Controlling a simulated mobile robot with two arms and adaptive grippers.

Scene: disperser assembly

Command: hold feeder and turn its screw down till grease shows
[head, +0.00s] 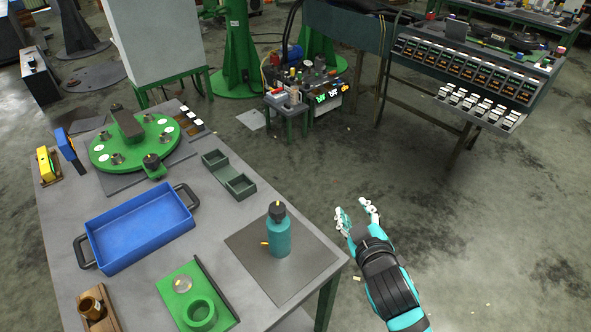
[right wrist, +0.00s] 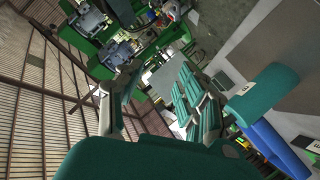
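A teal cylinder with a dark cap, which looks like the feeder (head: 278,237), stands upright on a dark mat (head: 247,249) near the table's right edge. A small orange piece sticks out low on its left side, and a small yellow mark shows on its cap. I cannot make out any grease. My right gripper (head: 356,214) is to the right of the feeder, past the table edge, apart from it. Its fingers are spread and empty; they also show in the right wrist view (right wrist: 155,105). My left gripper is not in view.
On the table (head: 226,220) are a blue tray (head: 137,254), a green round fixture (head: 97,151), a dark two-pocket holder (head: 222,168), a green block with a ring (head: 213,295) and a brown cup (head: 92,307). Open floor lies right of the table.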

